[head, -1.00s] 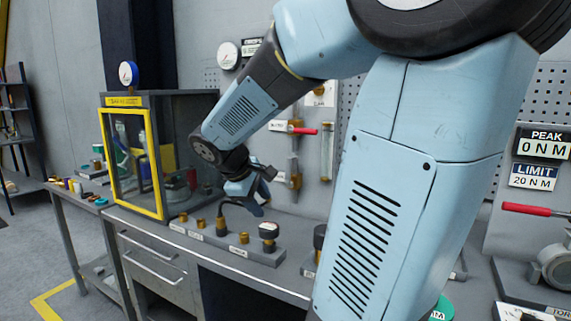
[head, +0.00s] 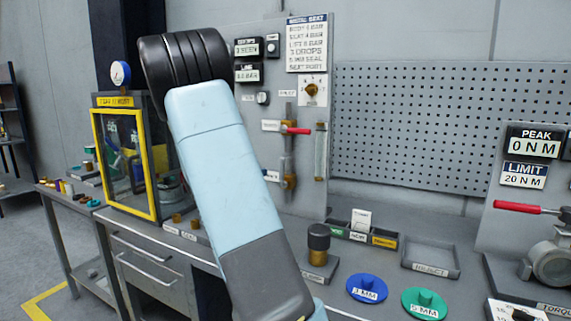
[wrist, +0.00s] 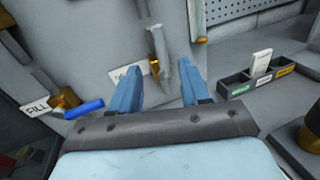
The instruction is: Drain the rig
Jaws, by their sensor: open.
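In the wrist view, my gripper (wrist: 157,82) is open, its two blue fingers apart. A grey upright part with a brass fitting (wrist: 154,45) shows on the panel beyond and between the fingers; I see nothing held. A white label (wrist: 124,78) beside it is partly hidden by the left finger. At left, a brass valve (wrist: 66,98) with a blue handle (wrist: 85,109) has a label reading FILL. In the head view, the rig's pipe (head: 288,152) carries a red-handled valve (head: 297,130), with a sight tube (head: 321,152) to its right. My gripper is not visible there.
A three-part bin (head: 362,233) holds a white card. A reject tray (head: 431,259), blue disc (head: 367,288) and green disc (head: 424,303) lie on the bench. A yellow-framed cabinet (head: 96,165) stands left. A dark-capped brass part (head: 318,240) stands near my arm.

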